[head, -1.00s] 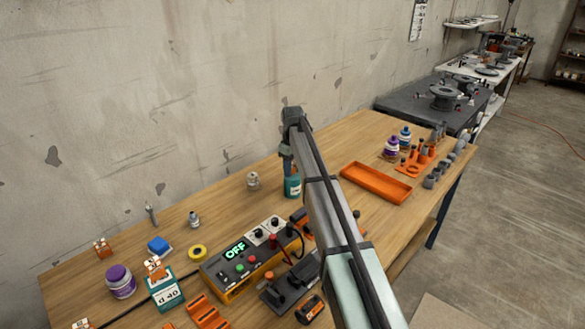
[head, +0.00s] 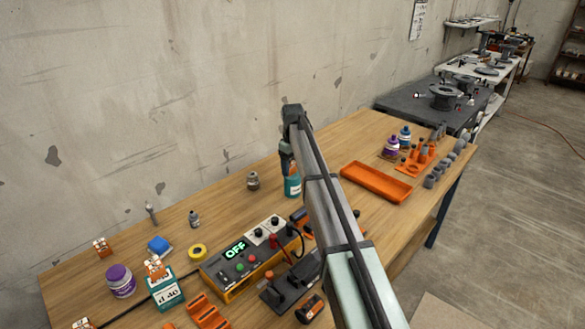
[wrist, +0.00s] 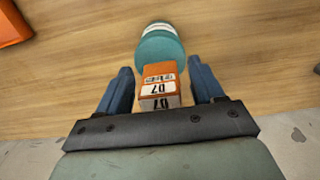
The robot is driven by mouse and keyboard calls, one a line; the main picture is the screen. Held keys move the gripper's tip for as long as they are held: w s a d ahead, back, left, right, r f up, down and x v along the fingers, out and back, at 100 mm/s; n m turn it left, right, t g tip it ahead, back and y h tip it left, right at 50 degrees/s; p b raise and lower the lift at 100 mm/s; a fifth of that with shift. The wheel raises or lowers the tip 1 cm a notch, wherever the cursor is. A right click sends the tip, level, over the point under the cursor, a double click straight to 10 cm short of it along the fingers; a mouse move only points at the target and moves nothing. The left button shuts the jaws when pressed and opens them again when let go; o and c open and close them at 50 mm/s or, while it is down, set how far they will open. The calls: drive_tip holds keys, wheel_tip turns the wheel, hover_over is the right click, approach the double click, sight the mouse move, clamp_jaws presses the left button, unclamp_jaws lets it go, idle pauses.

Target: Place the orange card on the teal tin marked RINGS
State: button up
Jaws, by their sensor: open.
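In the wrist view, my gripper (wrist: 159,67) is open, with its two blue fingers on either side of the orange card (wrist: 158,71), a small block with a white label reading 07. Narrow gaps show between the card and the fingers. The teal tin (wrist: 161,47) with a white band lies just past the card, which overlaps its near edge. I cannot tell whether the card rests on it. In the head view, my gripper (head: 287,160) is above the teal tin (head: 292,187), partly hidden by my arm. No RINGS marking is readable.
A second teal tin (head: 166,292) with an orange-and-white block on it stands at front left, near a purple-lidded jar (head: 120,281). A control box reading OFF (head: 243,262) is in front. An orange tray (head: 376,182) lies right of my arm.

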sight(293, 159)
wheel_tip(293, 159, up, 12)
drive_tip(key=shift+f, duration=0.25)
